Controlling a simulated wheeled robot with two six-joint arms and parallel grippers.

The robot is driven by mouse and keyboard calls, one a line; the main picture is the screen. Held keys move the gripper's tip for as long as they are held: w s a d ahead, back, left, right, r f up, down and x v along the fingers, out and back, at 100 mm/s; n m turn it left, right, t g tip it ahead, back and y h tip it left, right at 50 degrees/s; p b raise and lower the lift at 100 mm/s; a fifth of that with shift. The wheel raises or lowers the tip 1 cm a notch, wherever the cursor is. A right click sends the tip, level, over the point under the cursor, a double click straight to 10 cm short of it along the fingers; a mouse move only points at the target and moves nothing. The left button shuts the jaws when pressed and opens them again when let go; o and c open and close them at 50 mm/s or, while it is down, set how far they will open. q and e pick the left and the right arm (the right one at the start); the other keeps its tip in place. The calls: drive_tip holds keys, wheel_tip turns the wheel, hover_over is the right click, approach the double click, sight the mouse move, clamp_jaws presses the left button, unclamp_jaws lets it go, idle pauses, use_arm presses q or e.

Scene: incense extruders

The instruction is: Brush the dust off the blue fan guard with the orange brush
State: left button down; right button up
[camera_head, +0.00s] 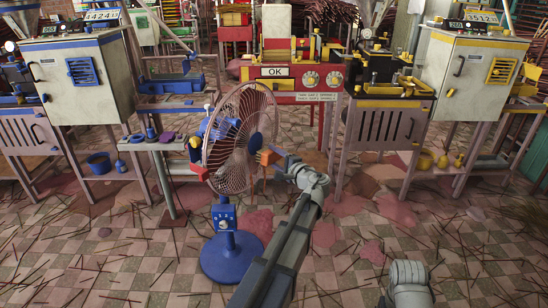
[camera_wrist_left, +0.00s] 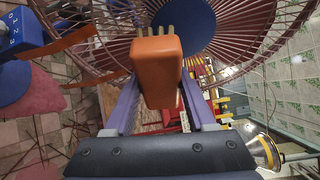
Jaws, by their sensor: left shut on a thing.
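The fan stands in the head view, with a blue base (camera_head: 232,257) and a blue hub. Its round wire guard (camera_head: 226,150) looks reddish brown, not blue. The guard also fills the top of the left wrist view (camera_wrist_left: 245,40). My left gripper (camera_head: 277,158) is at the guard's right side, shut on the orange brush (camera_head: 266,157). In the left wrist view the brush (camera_wrist_left: 158,70) sits between the two lilac fingers, its short tan bristles pointing at the guard and hub. Whether the bristles touch the wires I cannot tell. My right gripper is out of view.
A red machine with an OK display (camera_head: 275,72) stands behind the fan. A blue-trimmed cabinet (camera_head: 75,75) is at left, a yellow-trimmed one (camera_head: 473,75) at right. Orange strips (camera_wrist_left: 85,42) hang near the guard. Thin sticks litter the open tiled floor.

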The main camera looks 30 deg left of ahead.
use_arm(q)
drive_tip(key=shift+a, duration=1)
drive_tip(key=shift+w, duration=0.15)
drive_tip(key=shift+w+d, duration=0.2)
drive_tip(key=shift+w, duration=1.75)
drive_tip(key=shift+a, duration=0.15)
drive_tip(key=shift+s, duration=0.1)
drive_tip(key=shift+s, duration=2)
